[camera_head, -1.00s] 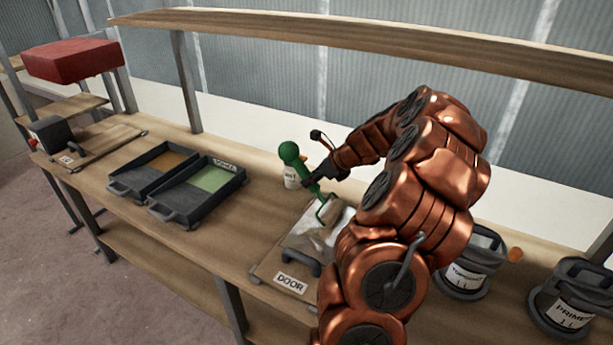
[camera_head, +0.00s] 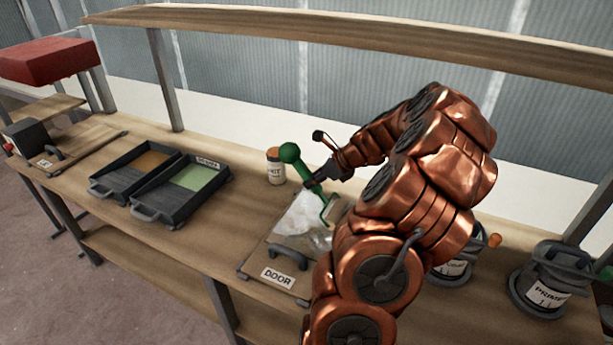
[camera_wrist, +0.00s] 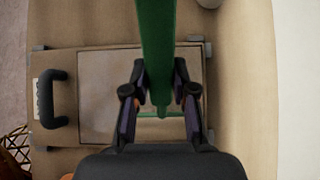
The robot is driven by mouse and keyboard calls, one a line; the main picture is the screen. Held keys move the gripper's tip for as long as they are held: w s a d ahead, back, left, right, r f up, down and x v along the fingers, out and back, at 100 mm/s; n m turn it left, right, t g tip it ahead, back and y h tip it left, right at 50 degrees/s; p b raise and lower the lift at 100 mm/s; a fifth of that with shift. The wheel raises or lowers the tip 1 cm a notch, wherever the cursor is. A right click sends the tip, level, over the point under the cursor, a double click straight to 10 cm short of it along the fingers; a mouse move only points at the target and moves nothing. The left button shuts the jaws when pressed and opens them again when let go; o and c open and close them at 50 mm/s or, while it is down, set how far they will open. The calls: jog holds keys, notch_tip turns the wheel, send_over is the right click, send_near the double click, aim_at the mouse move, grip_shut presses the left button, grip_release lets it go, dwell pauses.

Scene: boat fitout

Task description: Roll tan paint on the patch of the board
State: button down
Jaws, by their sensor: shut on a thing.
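My gripper (camera_head: 318,182) is shut on the green handle of a paint roller (camera_head: 297,161), which also shows in the wrist view (camera_wrist: 156,40). The handle's ball end points up and the thin green frame reaches down over the board (camera_head: 252,262). The roller sleeve is hidden. The board, labelled DOOR, has a dark handle and a pale, shiny patch (camera_head: 297,217); in the wrist view the patch (camera_wrist: 105,90) looks grey-brown. I cannot tell whether the roller touches it. A dark tray holding orange-tan paint (camera_head: 150,162) stands left on the bench.
A second tray holds light green paint (camera_head: 196,178). A small jar with an orange lid (camera_head: 275,168) stands behind the board. Cans, one marked PRIME (camera_head: 545,285), stand at the right. A shelf (camera_head: 350,38) runs above the bench. Bare bench lies between trays and board.

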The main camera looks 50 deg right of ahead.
jog(key=shift+s+d, duration=0.2)
jog(key=shift+s, duration=0.6)
jog(key=shift+w+a+r+p, duration=0.15)
jog(key=shift+w+p, duration=0.3)
jog(key=shift+w, duration=0.1)
jog(key=w, duration=0.1)
jog(key=w+a+p, duration=0.1)
jog(key=w, duration=0.1)
jog(key=shift+w+p, duration=0.15)
jog(key=shift+p, duration=0.15)
jog(key=shift+w, duration=0.15)
jog(key=shift+w+a+f+p, duration=0.1)
jog(key=shift+w+a+p, duration=0.2)
jog(key=shift+w, duration=0.45)
jog(key=shift+w+a+f+p, duration=0.15)
jog(key=shift+w+p, duration=0.25)
jog(key=shift+w, duration=0.35)
jog(key=shift+w+a+r+p, duration=0.1)
jog(key=shift+w+a+p, duration=0.2)
jog(key=shift+w, duration=0.45)
